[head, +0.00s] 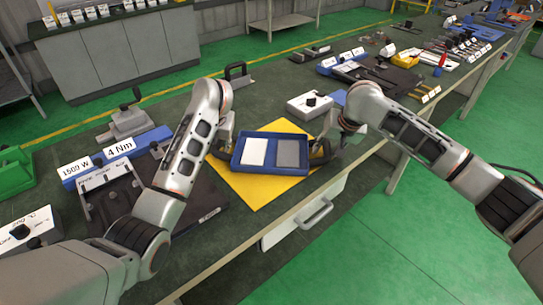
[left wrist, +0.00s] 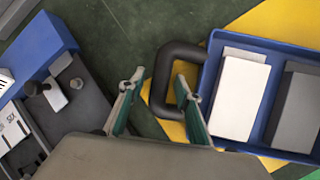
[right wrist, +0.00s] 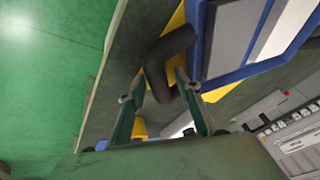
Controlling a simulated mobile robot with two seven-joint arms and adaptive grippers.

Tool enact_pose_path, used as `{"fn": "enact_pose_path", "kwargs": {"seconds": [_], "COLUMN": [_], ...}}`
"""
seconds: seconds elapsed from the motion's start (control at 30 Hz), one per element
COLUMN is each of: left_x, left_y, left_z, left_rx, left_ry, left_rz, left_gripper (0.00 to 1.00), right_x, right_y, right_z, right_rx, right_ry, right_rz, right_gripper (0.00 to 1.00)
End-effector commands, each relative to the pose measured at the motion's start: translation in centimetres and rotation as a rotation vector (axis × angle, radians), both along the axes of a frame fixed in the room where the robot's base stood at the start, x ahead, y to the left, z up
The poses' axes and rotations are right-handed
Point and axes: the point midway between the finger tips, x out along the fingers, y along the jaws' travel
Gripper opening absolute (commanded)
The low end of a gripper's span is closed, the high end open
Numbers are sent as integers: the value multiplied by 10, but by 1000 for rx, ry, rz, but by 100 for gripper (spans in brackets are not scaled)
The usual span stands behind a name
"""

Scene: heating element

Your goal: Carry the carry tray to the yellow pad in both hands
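The blue carry tray (head: 271,172) is over the yellow pad (head: 245,190) on the bench and looks set down on it. It holds a white block (head: 254,151) and a grey block (head: 288,153), side by side. My left gripper (head: 222,140) is at the tray's left black handle (left wrist: 160,75). In the left wrist view its fingers (left wrist: 157,95) are spread, one on each side of the handle bar, with gaps. My right gripper (head: 326,140) is at the right handle (right wrist: 165,60). Its fingers (right wrist: 163,95) are also spread around the bar.
A white box (head: 310,105) with a black knob stands behind the pad. The bench's front edge and a drawer (head: 305,215) are close to the pad's near side.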

Motion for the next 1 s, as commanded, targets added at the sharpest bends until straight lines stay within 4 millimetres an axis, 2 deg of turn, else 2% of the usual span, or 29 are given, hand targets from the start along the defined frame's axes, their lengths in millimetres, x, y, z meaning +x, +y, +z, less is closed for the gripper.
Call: {"fn": "enact_pose_path", "kwargs": {"seconds": [0.17,0.5,0.7,1.0], "left_x": [-4,-28,-39,-46], "left_y": [-2,-12,-16,-19], "left_z": [12,68,93,108], "left_rx": [0,0,1,1], "left_ry": [-4,-5,-3,-1], "left_rz": [1,0,2,0], "left_gripper": [33,33,33,33], "right_x": [0,0,0,0], "right_y": [0,-1,-1,-1], "right_z": [0,0,0,1], "right_rx": [-1,-1,-1,-1], "right_ry": [0,0,0,0], "right_rz": [0,0,0,0], "right_gripper": [33,33,33,33]}}
